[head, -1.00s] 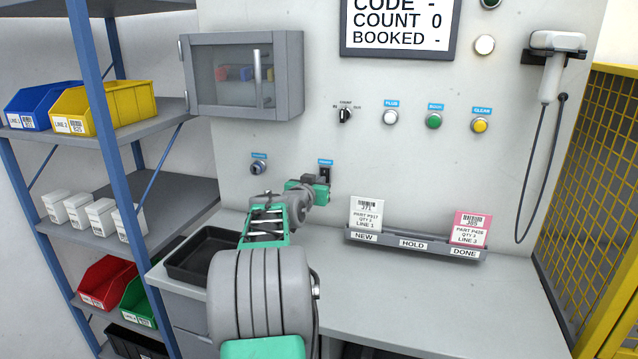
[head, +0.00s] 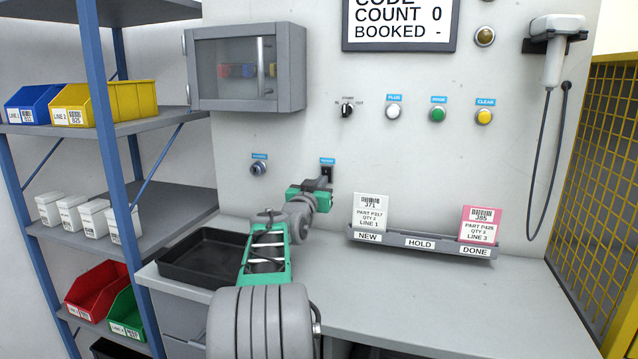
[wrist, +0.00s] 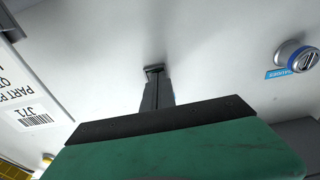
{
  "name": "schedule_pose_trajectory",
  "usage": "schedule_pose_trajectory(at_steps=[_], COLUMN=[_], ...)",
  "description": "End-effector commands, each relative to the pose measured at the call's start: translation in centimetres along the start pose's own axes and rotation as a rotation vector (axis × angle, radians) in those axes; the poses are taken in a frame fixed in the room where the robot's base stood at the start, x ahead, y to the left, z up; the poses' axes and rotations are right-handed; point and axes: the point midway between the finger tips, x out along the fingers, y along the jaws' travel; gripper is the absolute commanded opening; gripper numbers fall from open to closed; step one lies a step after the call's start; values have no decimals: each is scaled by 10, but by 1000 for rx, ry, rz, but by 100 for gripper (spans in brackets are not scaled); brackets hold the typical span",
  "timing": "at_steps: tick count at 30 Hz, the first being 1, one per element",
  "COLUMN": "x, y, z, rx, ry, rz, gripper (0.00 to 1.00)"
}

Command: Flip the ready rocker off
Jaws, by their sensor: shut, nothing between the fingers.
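The ready rocker (head: 327,171) is a small dark switch on the pale wall panel, under a blue label (head: 327,161). My gripper (head: 324,183) is shut and empty, with its fingertips at the lower part of the rocker. I cannot tell whether they touch it, and they partly hide it. In the wrist view, my shut fingers (wrist: 155,85) point at the panel, and the rocker is not clearly distinguishable at their tips. The rocker's tilt is too small to read.
A key-switch-like knob (head: 258,169) sits left of the rocker. A card rack (head: 420,243) with a white card (head: 370,213) and a pink card (head: 481,226) stands to the right. A black tray (head: 203,257) lies on the bench. A dull amber lamp (head: 485,37) is above.

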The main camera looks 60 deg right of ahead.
Motion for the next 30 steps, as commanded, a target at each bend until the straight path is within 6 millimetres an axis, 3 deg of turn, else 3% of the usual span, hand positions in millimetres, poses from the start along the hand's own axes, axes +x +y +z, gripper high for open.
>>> schedule_pose_trajectory(at_steps=[5,21,25,30], x=[-7,-130,-144,-148], y=[1,-3,-2,-2], z=[-2,-7,-7,-6], rx=[4,0,1,0], ry=[10,10,11,9], rz=[1,-3,0,1], gripper=[0,0,0,0])
